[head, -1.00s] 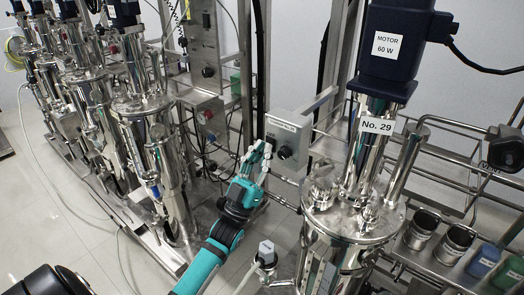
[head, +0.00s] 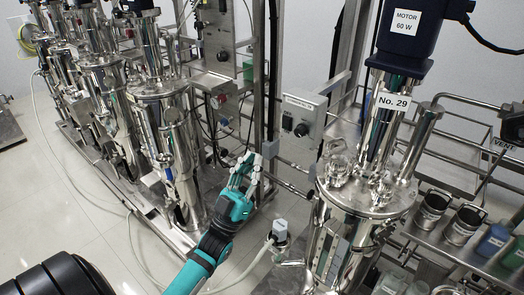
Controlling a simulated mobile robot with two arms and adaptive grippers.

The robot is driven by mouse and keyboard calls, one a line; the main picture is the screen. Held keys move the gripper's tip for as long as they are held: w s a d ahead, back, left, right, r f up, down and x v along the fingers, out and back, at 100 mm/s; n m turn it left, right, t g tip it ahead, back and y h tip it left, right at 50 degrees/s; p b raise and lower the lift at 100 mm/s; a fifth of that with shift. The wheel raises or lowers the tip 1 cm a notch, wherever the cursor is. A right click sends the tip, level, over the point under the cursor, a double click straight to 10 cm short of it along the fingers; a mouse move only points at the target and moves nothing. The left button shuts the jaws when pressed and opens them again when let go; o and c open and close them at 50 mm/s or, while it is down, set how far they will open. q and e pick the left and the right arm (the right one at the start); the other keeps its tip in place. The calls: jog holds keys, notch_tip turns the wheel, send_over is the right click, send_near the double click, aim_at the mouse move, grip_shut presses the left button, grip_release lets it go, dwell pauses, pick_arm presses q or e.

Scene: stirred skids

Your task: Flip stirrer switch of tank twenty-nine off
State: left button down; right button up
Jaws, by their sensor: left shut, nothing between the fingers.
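The steel tank labelled No. 29 (head: 350,205) stands right of centre, with its dark blue motor (head: 409,32) on top. A light grey control box (head: 304,113) is mounted on the frame left of the tank. It carries a label strip along its top and dark knobs or switches (head: 301,130) on its front; the switch position is too small to tell. My left gripper (head: 254,162) is shut and empty, below and left of the box and apart from it. My right gripper does not show.
Several other steel tanks (head: 165,130) stand in a row at the left. Another control panel (head: 219,83) hangs behind them. A shelf at the right holds steel cups (head: 432,207) and blue and green bottles (head: 492,240). A hose and small grey-capped fitting (head: 280,229) are near my left arm.

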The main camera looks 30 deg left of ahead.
pick_arm(q)
jog(key=v, duration=0.2)
jog(key=shift+s, duration=0.35)
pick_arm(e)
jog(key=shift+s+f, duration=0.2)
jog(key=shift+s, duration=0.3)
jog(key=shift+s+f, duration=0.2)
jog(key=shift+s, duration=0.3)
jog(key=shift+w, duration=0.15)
